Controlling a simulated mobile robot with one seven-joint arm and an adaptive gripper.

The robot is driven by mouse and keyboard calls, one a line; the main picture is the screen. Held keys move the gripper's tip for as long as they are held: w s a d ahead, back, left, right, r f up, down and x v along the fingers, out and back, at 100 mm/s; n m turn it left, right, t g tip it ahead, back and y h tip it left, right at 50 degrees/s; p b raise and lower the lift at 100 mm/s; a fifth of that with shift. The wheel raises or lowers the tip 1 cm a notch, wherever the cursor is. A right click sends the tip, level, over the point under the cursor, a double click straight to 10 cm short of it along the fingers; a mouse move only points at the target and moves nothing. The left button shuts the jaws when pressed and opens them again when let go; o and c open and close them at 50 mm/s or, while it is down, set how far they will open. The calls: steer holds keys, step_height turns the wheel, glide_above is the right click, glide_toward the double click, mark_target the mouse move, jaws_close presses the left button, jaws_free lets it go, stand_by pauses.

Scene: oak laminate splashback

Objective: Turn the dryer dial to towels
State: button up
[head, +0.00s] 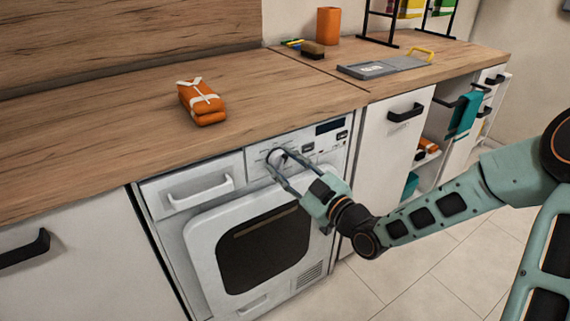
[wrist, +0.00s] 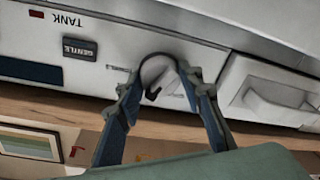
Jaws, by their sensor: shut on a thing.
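The white dryer (head: 170,228) stands under the counter, its dial (head: 277,156) on the control panel at the top. My gripper (head: 276,164) reaches the panel from the right and is shut on the dial. In the wrist view, which looks upside down, the dial (wrist: 157,70) sits between the two fingertips of my gripper (wrist: 158,82), one on each side. A dark hooked mark shows at the dial's edge. Labels close to the dial are too small or covered to read, so I cannot tell its setting.
A button marked GENTLE (wrist: 80,49) and a TANK light (wrist: 37,14) are on the panel beside the dial. The detergent drawer (head: 200,189) is left of it. An orange bundle (head: 202,101) lies on the counter (head: 110,125) above. The floor (head: 425,270) at right is clear.

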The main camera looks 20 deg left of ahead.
steer(key=m, duration=0.6)
steer(key=shift+t+p, duration=0.35)
steer(key=shift+t, duration=0.05)
steer(key=m+p, duration=0.1)
steer(key=m, duration=0.4)
steer(key=shift+s+f+t, duration=0.1)
steer(key=shift+t, duration=0.2)
steer(key=shift+m, duration=0.4)
steer(key=o, duration=1.2)
steer(key=shift+c, duration=0.2)
steer(key=v, duration=1.2)
steer(key=shift+a, duration=0.15)
